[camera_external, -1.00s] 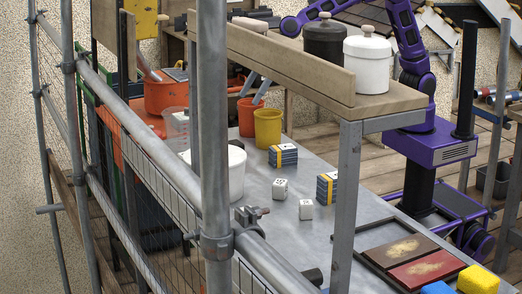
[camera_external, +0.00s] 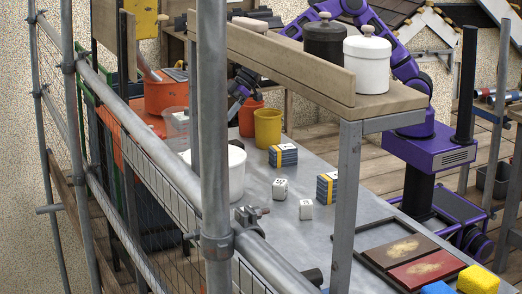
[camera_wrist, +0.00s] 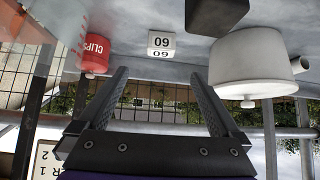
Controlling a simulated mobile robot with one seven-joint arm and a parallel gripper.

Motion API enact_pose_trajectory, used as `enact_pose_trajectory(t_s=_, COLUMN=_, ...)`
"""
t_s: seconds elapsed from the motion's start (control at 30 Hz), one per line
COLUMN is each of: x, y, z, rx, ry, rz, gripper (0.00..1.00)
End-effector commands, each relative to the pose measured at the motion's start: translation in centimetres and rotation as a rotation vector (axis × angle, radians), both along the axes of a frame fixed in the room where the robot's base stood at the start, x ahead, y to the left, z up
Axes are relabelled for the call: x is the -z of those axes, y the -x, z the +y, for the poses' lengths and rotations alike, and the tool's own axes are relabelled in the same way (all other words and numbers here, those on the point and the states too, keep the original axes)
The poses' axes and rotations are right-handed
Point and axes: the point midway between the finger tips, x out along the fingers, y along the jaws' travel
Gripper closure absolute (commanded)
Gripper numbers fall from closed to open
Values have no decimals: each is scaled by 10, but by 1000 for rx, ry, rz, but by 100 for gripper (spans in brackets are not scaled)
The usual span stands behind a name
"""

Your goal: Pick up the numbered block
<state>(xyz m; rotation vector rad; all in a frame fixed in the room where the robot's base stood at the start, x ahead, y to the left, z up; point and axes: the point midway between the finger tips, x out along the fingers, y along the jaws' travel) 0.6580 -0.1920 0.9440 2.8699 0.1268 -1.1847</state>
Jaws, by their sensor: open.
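A white numbered block (camera_wrist: 161,45) with dark digits reading like "60" sits on the grey surface in the wrist view, ahead of my fingertips and apart from them. My gripper (camera_wrist: 159,73) is open, with nothing between its two dark fingers. In the external view two small white blocks with dark marks, a left one (camera_external: 280,189) and a right one (camera_external: 306,210), stand on the metal table. Which one the wrist view shows I cannot tell. My gripper (camera_external: 237,98) hangs under the wooden shelf near the orange pot, partly hidden.
A red "CLIPS" container (camera_wrist: 95,55) is left of the block and a lidded white pot (camera_wrist: 250,65) right of it. On the table (camera_external: 262,228) are a yellow pot (camera_external: 268,127) and banded slate stacks (camera_external: 283,156). A shelf (camera_external: 290,68) and scaffold pole (camera_external: 214,130) stand in front.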

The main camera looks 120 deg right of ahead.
Motion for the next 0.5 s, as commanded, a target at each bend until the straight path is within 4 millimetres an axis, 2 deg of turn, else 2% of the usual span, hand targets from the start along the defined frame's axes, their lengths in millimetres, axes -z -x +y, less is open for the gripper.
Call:
enact_pose_trajectory(t_s=0.3, x=51, y=-49, z=7, rx=-2, ry=-2, rz=2, gripper=0)
enact_pose_trajectory(t_s=0.5, x=71, y=-70, z=8, rx=-1, ry=-1, rz=2, gripper=0)
